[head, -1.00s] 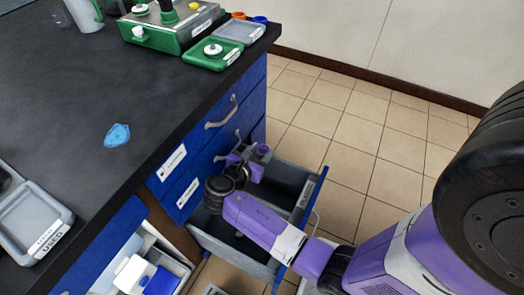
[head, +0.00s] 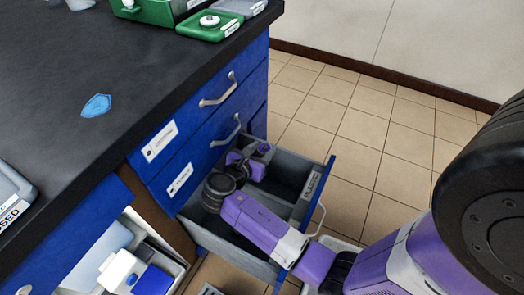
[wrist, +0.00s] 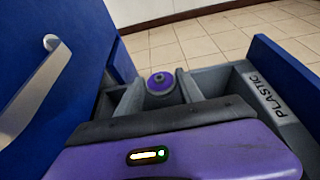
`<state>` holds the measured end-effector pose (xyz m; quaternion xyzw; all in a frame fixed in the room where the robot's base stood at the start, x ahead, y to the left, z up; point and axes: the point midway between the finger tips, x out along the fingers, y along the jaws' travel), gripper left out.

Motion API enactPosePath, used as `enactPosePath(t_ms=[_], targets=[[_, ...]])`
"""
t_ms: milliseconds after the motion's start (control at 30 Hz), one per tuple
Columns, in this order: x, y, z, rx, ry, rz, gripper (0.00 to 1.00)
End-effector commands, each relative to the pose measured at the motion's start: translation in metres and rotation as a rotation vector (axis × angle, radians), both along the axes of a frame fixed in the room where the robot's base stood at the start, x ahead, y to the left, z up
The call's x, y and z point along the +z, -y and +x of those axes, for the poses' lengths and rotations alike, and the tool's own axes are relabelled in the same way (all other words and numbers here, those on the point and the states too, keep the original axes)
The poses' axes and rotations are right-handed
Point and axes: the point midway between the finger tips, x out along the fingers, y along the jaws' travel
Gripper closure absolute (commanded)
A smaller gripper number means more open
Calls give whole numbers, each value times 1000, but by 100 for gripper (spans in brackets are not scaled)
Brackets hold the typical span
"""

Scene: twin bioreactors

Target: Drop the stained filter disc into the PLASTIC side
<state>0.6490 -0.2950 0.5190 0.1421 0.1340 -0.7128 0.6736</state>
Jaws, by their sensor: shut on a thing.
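The drawer (head: 331,172) stands open below the blue counter, with a grey inside and a divider (head: 282,192). A label reading PLASTIC (wrist: 267,93) is on the drawer's far right part in the wrist view; it also shows in the head view (head: 311,184). My purple gripper (head: 257,160) reaches down into the back of the drawer, near the cabinet face. In the wrist view its purple body fills the bottom and a purple round-topped part (wrist: 160,84) shows beyond it. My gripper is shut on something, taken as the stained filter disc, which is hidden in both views.
Closed blue drawers with grey handles (head: 218,90) rise right beside my gripper. The black counter (head: 60,60) carries a blue patch (head: 96,105) and green equipment (head: 209,26). A lower open compartment at left holds a white and blue container (head: 135,272). Tiled floor lies right.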

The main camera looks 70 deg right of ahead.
Motion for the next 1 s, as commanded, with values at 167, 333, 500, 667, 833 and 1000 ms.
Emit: enactPosePath(t_ms=[167,333,500,667,833,1000], targets=[[1,0,0,0,0,0,94],[1,0,0,-1,0,0,33],[1,0,0,-1,0,0,31],[1,-1,0,0,0,0,31],[10,-16,2,3,-1,0,31],[21,-43,3,3,0,-1,31]])
